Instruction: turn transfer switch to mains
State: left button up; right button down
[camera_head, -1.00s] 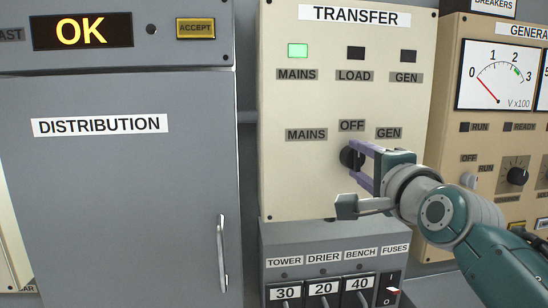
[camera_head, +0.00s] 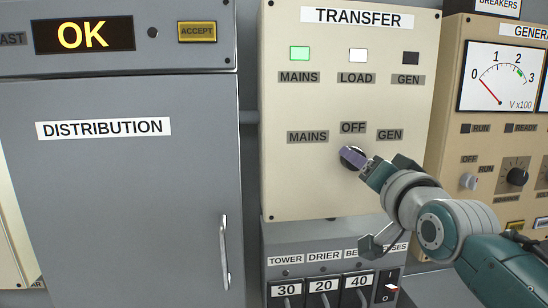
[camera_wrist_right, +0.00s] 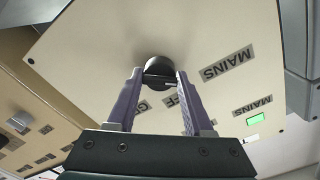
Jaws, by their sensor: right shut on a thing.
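The transfer switch (camera_head: 346,163) is a round black knob on the cream TRANSFER panel (camera_head: 290,190), below the MAINS, OFF and GEN labels. My right gripper (camera_head: 353,156) is shut on this knob, and its fingers are turned over to a slant. The right wrist view shows the purple fingers on either side of the knob (camera_wrist_right: 159,68). The fingers hide much of the knob in the head view, so I cannot read its exact position there. The MAINS lamp (camera_head: 300,54) is green, the LOAD lamp (camera_head: 357,56) is white and the GEN lamp (camera_head: 410,58) is dark.
The grey DISTRIBUTION cabinet (camera_head: 110,200) with a vertical handle stands at left. The generator panel (camera_head: 450,110) with its meter and knobs is close on the right. A row of breakers (camera_head: 322,285) sits below my gripper.

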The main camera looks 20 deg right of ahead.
jog(key=shift+n, duration=0.9)
jog(key=shift+c, duration=1.6)
grip_release()
jog(key=shift+s, duration=0.1)
jog(key=b+v, duration=0.1)
jog(key=v, duration=1.1)
jog(key=shift+b, duration=0.3)
jog(key=shift+a, duration=0.1)
